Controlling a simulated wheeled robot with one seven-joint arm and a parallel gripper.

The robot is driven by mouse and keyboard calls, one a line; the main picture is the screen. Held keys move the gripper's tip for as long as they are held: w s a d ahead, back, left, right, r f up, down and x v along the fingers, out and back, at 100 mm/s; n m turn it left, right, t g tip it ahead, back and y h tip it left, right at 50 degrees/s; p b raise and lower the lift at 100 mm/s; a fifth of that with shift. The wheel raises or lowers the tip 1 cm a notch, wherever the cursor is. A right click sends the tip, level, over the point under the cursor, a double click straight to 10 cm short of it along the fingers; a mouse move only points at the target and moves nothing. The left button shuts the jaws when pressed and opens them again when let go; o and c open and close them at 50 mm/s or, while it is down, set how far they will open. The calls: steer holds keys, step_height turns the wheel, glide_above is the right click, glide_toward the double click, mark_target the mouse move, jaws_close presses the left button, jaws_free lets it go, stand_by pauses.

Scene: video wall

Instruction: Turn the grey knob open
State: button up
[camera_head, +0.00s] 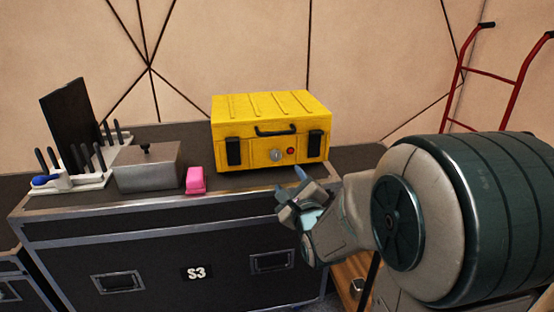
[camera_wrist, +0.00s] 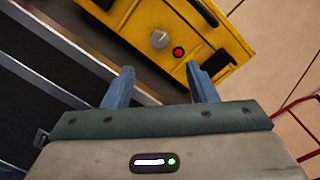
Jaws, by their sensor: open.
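The grey knob (camera_head: 276,155) is on the front face of a yellow case (camera_head: 268,104), left of a small red button (camera_head: 291,151). In the wrist view the grey knob (camera_wrist: 159,40) shows ahead of the fingers, with the red button (camera_wrist: 178,52) beside it. My gripper (camera_head: 291,185) is in front of the case and lower than the knob. In the wrist view my gripper (camera_wrist: 161,88) has its two blue fingers spread apart with nothing between them. The knob is apart from both fingers.
The case stands on a black flight case (camera_head: 130,245) marked S3. To its left are a pink object (camera_head: 195,181), a metal box (camera_head: 148,168) and a white rack (camera_head: 70,185) with several dark-handled tools. A red hand truck (camera_head: 492,75) stands at right.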

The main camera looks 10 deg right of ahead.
mark_target(277, 157)
steer(key=w, duration=0.4)
steer(key=w+b, duration=0.1)
steer(key=w, duration=0.7)
steer(key=shift+w+a, duration=0.15)
steer(key=shift+a, duration=0.2)
steer(key=c, duration=1)
